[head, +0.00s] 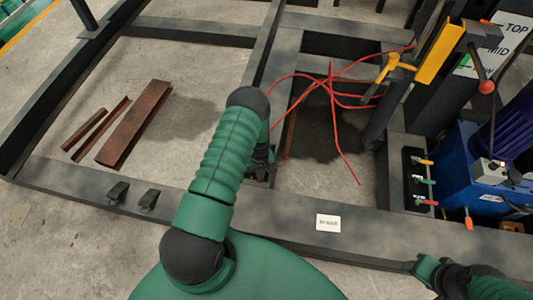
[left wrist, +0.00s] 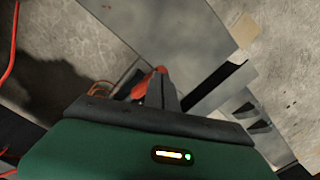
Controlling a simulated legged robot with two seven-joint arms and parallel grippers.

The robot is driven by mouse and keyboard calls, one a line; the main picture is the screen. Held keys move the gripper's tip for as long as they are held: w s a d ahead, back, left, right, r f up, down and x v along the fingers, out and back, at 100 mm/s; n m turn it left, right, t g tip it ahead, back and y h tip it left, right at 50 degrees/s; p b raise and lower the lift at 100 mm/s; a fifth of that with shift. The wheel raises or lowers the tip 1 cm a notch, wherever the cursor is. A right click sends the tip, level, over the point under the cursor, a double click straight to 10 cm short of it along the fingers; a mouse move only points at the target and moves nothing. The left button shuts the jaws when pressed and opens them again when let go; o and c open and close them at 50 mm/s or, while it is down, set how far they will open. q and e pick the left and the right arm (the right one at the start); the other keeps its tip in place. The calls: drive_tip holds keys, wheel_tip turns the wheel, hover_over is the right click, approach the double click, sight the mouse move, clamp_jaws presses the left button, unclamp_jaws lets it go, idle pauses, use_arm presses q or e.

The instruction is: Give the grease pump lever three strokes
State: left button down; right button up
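My left gripper (head: 262,168) is low over the frame's inner corner in the head view, mostly hidden behind my green forearm. In the left wrist view an orange-red handle-like part (left wrist: 150,82) shows right at the front edge of my left gripper, beside a grey piece. I cannot tell whether the fingers are closed on it, or whether it is the grease pump lever. A dark lever with a red ball knob (head: 487,87) stands at the upper right of the head view, apart from both grippers. My right gripper (head: 430,270) is partly in view at the lower right; its fingers are unclear.
A dark steel frame (head: 340,222) surrounds the area. Red hoses (head: 330,90) hang over the opening near a yellow handle (head: 395,67). A blue unit (head: 455,180) stands right, beside small valves (head: 420,180). Rusty steel pieces (head: 135,125) lie on the floor at left.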

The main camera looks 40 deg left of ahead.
use_arm(q)
drive_tip(key=w+a+r+p, duration=0.1)
drive_tip(key=w+a+r, duration=0.1)
drive_tip(key=w+r, duration=0.2)
wheel_tip(320, 180, up, 4)
drive_tip(key=shift+w+a+f+p, duration=0.15)
drive_tip(key=shift+a+p, duration=0.05)
drive_tip(key=shift+p, duration=0.1)
drive_tip(key=shift+s+d+f, duration=0.25)
drive_tip(key=shift+s+f, duration=0.15)
drive_tip(key=shift+f, duration=0.15)
drive_tip(key=shift+s+d+f, duration=0.2)
drive_tip(key=shift+s+f, duration=0.25)
drive_tip(key=shift+f, duration=0.05)
idle(0.4)
drive_tip(key=shift+s+d+f+b, duration=0.25)
drive_tip(key=shift+s+f+b, duration=0.1)
drive_tip(key=shift+f, duration=0.2)
